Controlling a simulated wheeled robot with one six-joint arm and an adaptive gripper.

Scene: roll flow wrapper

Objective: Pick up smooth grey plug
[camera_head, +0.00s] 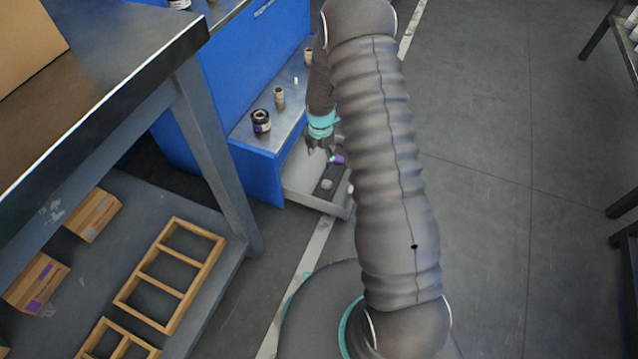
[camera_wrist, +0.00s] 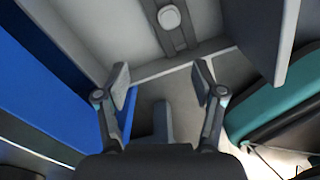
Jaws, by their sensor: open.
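A small, round, pale grey piece that looks like the smooth grey plug (camera_wrist: 169,17) sits on a dark strip in a light grey open drawer (camera_wrist: 95,30). It also shows in the head view (camera_head: 327,184), below my gripper in the picture. My gripper (camera_wrist: 162,78) is open and empty, its two fingers apart. In the wrist view the plug is beyond the fingertips, near the top edge, and not between them. In the head view my gripper (camera_head: 320,150) hangs at the drawer, partly hidden by my arm.
A small purple piece (camera_head: 338,158) is beside my gripper. Above the drawer, the blue cabinet (camera_head: 258,175) has a grey shelf with a dark jar (camera_head: 261,121) and tan spools (camera_head: 279,97). A workbench (camera_head: 110,90) stands at left.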

